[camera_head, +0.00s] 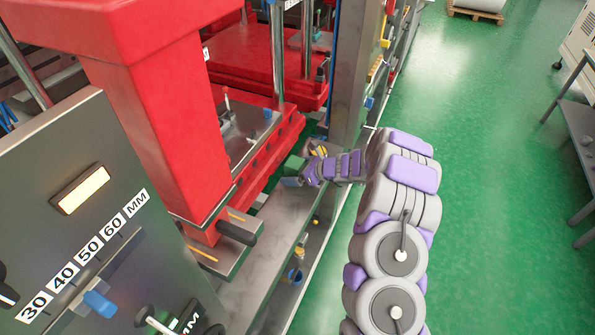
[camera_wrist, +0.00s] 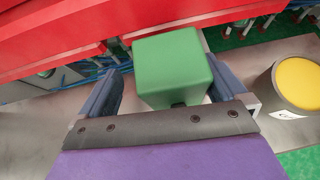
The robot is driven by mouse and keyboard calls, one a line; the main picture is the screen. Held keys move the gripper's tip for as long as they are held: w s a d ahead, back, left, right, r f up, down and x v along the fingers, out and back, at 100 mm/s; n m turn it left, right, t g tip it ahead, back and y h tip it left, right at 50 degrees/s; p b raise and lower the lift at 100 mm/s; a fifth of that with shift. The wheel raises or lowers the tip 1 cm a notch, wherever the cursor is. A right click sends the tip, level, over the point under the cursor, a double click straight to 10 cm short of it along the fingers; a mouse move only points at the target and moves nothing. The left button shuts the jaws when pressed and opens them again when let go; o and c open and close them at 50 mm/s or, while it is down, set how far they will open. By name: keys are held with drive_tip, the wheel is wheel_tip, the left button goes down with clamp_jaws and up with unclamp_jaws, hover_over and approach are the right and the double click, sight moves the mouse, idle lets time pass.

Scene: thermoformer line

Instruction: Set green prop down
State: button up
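The green prop (camera_wrist: 172,65) is a block with rounded edges. In the wrist view it sits between the two fingers of my gripper (camera_wrist: 165,85). A gap shows between the block and the left finger; the right finger is close beside it, and I cannot tell whether they touch. My gripper looks open around the block. In the head view the green prop (camera_head: 294,164) shows at the tip of my gripper (camera_head: 292,174), over the grey metal ledge beside the red machine. Whether its underside rests on the ledge is hidden.
A yellow-topped round object (camera_wrist: 298,82) stands right of my gripper in the wrist view. The red machine (camera_head: 165,120) rises on the left, with a grey post (camera_head: 352,70) beyond. The grey ledge (camera_head: 268,240) runs alongside. Green floor (camera_head: 480,130) is open on the right.

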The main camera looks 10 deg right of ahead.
drive_tip(key=shift+s+d, duration=0.1)
drive_tip(key=shift+d, duration=1.15)
drive_tip(key=p+v, duration=0.3)
drive_tip(key=v, duration=1.3)
drive_tip(key=shift+s+a+r, duration=0.15)
drive_tip(key=shift+s+a, duration=0.15)
drive_tip(key=shift+a, duration=0.1)
